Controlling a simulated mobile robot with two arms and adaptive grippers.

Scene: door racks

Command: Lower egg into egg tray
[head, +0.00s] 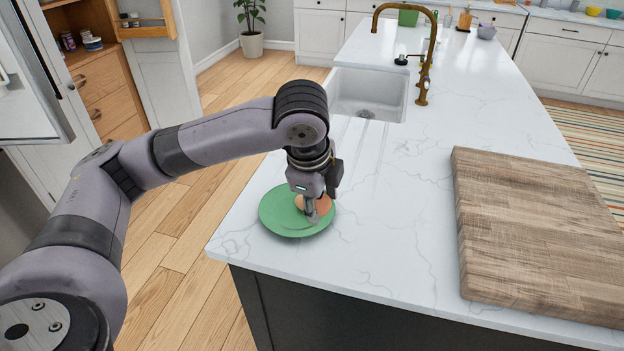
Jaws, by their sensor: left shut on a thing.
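An orange-brown egg (325,204) shows at my left gripper (311,213), over a green plate (277,222) near the left edge of the island counter. My left gripper points down and is shut on the egg, with its fingers hiding part of it. I cannot tell whether the egg touches the plate. No egg tray can be made out in view. My right gripper is out of view.
A thick wooden board (530,230) lies on the right of the white counter (400,250). A sink (368,95) with a brass faucet (428,60) is behind. The counter between plate and board is clear. An open fridge door (30,90) stands left.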

